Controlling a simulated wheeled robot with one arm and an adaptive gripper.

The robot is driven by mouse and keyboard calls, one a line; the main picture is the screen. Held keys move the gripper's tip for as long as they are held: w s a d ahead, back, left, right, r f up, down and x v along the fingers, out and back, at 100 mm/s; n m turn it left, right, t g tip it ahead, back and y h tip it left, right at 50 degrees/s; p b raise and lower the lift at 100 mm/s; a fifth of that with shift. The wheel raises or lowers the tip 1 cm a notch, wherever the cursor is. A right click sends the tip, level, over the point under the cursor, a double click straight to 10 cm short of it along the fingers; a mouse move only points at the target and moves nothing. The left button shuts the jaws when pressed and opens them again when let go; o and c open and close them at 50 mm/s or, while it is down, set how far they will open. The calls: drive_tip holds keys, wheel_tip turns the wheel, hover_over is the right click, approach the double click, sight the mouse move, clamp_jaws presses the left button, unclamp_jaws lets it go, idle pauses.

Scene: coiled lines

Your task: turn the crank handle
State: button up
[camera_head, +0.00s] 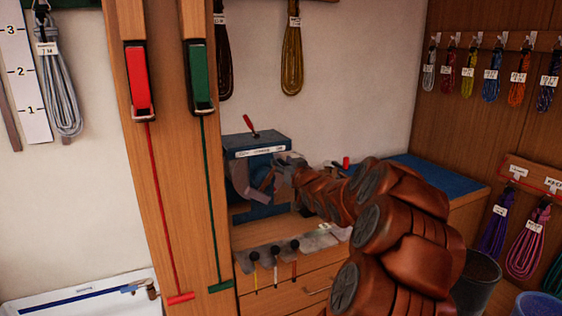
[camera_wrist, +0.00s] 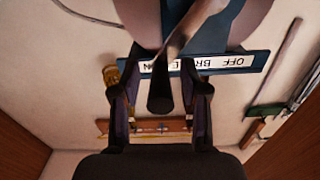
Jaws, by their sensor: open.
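The crank handle (camera_wrist: 160,92) is a dark grip at the end of a metal crank arm (camera_wrist: 196,28) in the wrist view. My gripper (camera_wrist: 160,72) is open, with one finger on each side of the dark grip and gaps showing beside it. I cannot tell how deep the grip sits between the fingers. In the head view the blue crank machine (camera_head: 262,142) stands on the wooden bench, with a grey curved part at its left. My gripper (camera_head: 272,180) is at its front and hides much of the crank there.
A red-knobbed lever (camera_head: 250,125) rises from the machine's top. Wooden posts with red (camera_head: 140,82) and green (camera_head: 200,77) clamps stand close on the left. Several small dark knobs (camera_head: 274,251) line the bench front below my arm. Coiled lines hang on the walls.

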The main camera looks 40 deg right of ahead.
drive_tip(key=shift+x, duration=0.85)
drive_tip(key=shift+c, duration=0.3)
clamp_jaws()
